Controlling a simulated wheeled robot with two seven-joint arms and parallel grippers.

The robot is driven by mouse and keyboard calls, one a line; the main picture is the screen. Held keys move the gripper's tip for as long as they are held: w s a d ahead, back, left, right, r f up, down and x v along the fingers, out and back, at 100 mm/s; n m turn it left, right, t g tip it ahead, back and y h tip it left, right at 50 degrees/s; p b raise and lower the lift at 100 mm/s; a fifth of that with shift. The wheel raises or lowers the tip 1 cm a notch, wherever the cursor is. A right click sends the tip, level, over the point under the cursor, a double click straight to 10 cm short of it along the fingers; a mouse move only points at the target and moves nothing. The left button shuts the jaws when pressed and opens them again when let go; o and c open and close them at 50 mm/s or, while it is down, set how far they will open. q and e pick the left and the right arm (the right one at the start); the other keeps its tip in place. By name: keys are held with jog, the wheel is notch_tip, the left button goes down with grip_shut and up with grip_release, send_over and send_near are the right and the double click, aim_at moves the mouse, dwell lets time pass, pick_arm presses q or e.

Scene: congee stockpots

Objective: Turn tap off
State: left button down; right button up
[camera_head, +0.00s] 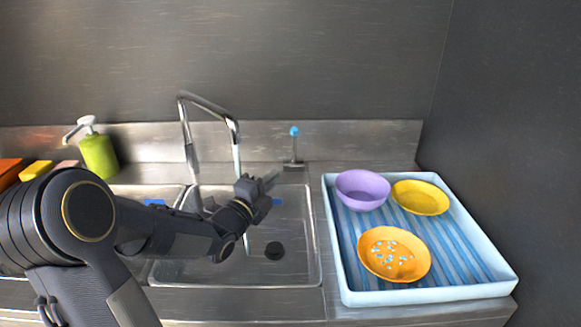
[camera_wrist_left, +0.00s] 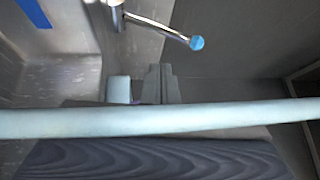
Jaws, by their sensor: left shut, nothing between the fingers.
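The chrome tap (camera_head: 187,140) stands behind the sink, its spout arching to the right. A thin pale stream (camera_head: 237,160) runs down from the spout end, passing behind my left wrist. The tap's lever (camera_head: 294,145) stands upright with a blue tip, behind the sink's right side; in the left wrist view the lever (camera_wrist_left: 160,28) lies near the top. My left gripper (camera_head: 270,181) is shut and empty over the sink, to the lower left of the lever and apart from it. Its fingers show in the left wrist view (camera_wrist_left: 150,85). My right gripper is out of view.
A pale blue tray (camera_head: 335,240) on the right holds a purple bowl (camera_head: 362,190), a yellow bowl (camera_head: 420,198) and an orange bowl (camera_head: 394,254). A green soap bottle (camera_head: 98,155) stands at left. A pale bar (camera_wrist_left: 160,119) crosses the wrist view close up.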

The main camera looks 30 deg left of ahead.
aim_at(294, 147)
pick_arm(q)
jog(key=w+r+m+t+h+p, duration=0.1)
jog(key=w+r+m+t, duration=0.1)
jog(key=w, duration=0.7)
jog(key=shift+w+r+m+h+p, duration=0.15)
jog(key=shift+m+h+p, duration=0.15)
jog(key=shift+m, duration=0.4)
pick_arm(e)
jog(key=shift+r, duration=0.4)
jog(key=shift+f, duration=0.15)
pick_arm(q)
jog(key=w+r+n+g, duration=0.1)
jog(key=w+a+g+y+b, duration=0.1)
jog(key=w+a+r+n, duration=0.1)
jog(key=shift+w+a+r+n+g+b, duration=0.2)
jog(key=shift+w+r+n+g+b, duration=0.1)
jog(key=shift+r+g, duration=0.1)
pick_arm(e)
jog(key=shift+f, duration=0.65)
